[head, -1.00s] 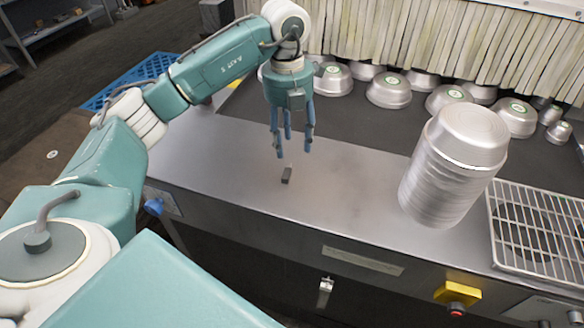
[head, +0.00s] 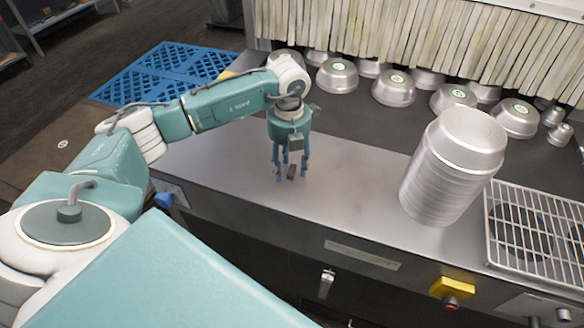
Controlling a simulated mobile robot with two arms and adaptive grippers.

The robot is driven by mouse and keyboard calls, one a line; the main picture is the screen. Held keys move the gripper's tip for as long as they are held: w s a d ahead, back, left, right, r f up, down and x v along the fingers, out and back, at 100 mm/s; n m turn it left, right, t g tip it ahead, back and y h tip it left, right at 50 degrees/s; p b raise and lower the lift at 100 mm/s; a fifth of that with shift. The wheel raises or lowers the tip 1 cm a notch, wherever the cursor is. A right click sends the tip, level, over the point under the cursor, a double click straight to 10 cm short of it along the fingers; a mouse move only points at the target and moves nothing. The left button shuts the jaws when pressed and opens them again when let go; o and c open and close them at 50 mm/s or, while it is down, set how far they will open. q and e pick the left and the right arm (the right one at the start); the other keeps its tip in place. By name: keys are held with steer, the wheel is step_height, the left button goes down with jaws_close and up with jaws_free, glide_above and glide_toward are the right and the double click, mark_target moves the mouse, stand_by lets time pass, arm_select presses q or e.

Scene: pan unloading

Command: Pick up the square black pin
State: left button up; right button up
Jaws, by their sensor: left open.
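The square black pin (head: 291,172) is a small dark block on the steel counter (head: 350,165). It shows in the head view just left of the middle. My left gripper (head: 291,177) points down over the pin, with its blue fingers open. The fingers stand around the pin in the picture; I cannot tell whether any finger touches it. Part of the pin's upper end is close behind the fingers. My right gripper is not in view.
A tall stack of metal pans (head: 450,165) stands on the counter to the right. A wire grate (head: 535,230) lies right of it. Several upturned pans (head: 393,88) sit on the dark belt behind, before hanging strips (head: 400,40). The counter around the pin is clear.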

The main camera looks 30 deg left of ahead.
arm_select(q)
steer(key=c, duration=1.1)
steer(key=shift+r, duration=0.1)
steer(key=shift+c, duration=0.2)
